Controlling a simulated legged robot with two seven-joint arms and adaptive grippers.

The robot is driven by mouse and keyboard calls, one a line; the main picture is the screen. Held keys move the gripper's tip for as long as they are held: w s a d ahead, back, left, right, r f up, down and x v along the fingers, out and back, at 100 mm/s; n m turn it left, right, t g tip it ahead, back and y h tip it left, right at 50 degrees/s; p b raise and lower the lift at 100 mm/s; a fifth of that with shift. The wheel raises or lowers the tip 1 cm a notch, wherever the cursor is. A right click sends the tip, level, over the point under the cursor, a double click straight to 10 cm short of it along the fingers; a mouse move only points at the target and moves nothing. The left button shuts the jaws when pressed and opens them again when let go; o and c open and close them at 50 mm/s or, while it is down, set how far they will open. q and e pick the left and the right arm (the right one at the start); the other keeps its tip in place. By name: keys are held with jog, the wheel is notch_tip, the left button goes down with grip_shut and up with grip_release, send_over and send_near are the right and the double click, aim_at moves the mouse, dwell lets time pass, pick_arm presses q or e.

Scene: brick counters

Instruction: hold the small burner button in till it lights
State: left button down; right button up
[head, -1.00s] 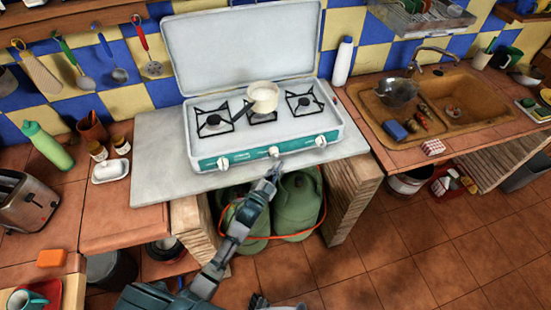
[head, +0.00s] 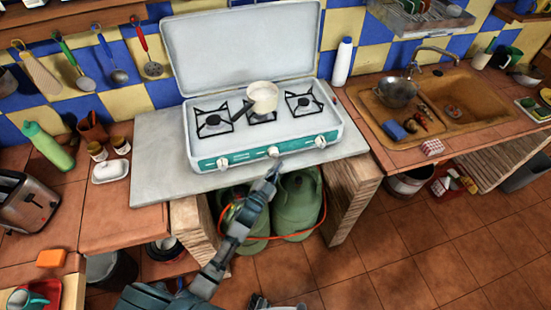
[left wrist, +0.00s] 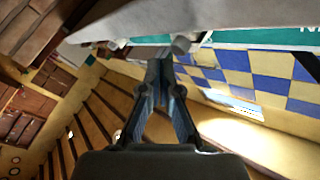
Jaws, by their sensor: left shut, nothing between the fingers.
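The white camp stove (head: 262,130) with a teal front strip stands on a grey slab, its lid up. Three white knobs sit on the front: a left one (head: 222,163), a middle one (head: 273,152) and a right one (head: 320,142). A cream pan (head: 262,96) is on the middle burner. My left gripper (head: 276,166) is shut and empty, its tip just below the middle knob. In the left wrist view the closed fingertips (left wrist: 160,62) are close to a knob (left wrist: 180,44); contact cannot be told. No flame shows. My right gripper is not in view.
Green gas bottles (head: 297,205) with an orange hose stand under the slab, behind my left arm. A toaster (head: 28,200) is on the left counter and a sink (head: 465,105) on the right.

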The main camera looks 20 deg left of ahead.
pick_arm(q)
jog(key=shift+w, duration=0.1)
jog(key=shift+w+a+r, duration=0.1)
jog(key=shift+w+a, duration=0.15)
jog(key=shift+a, duration=0.1)
dwell(0.3)
jog(key=shift+w+a, duration=0.2)
jog(key=shift+w, duration=0.1)
dwell(2.1)
jog(key=shift+s+d, duration=0.1)
jog(key=shift+s+d+p, duration=0.45)
jog(key=shift+s+p, duration=0.05)
jog(key=shift+s, duration=0.1)
